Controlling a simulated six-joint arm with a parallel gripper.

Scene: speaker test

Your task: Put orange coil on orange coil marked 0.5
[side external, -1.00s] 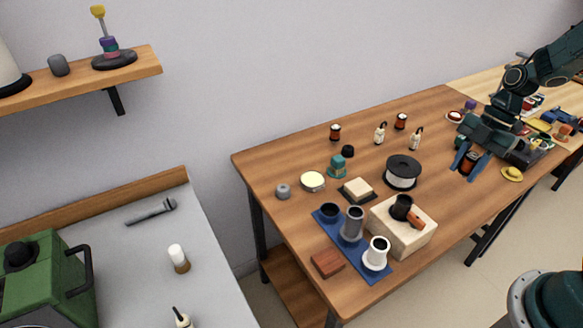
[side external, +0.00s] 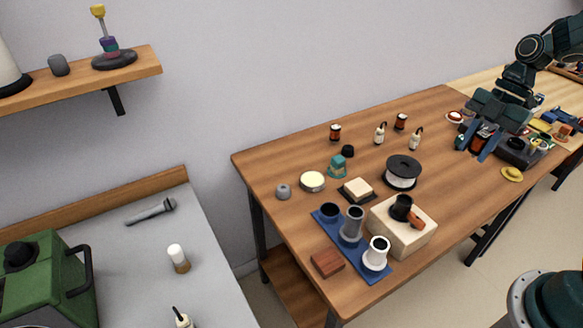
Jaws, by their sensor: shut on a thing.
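My gripper (side external: 472,153) is at the right, above the far right part of the wooden table. It is shut on a dark-and-orange coil (side external: 480,138), which shows between its fingers and is partly hidden by them. The coil appears to be held above the surface. Two similar small dark-and-orange pieces stand at the back of the table, one at the left (side external: 335,132) and one farther right (side external: 401,121). Another small orange item (side external: 565,131) lies among the clutter at the far right. No 0.5 marking is legible, so I cannot tell which one carries it.
A dark box (side external: 520,152) stands right of my gripper, with a yellow piece (side external: 512,174) in front of it. A black-and-white spool (side external: 402,173), small bottles and a blue mat (side external: 375,275) with cups occupy the table's middle and front.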

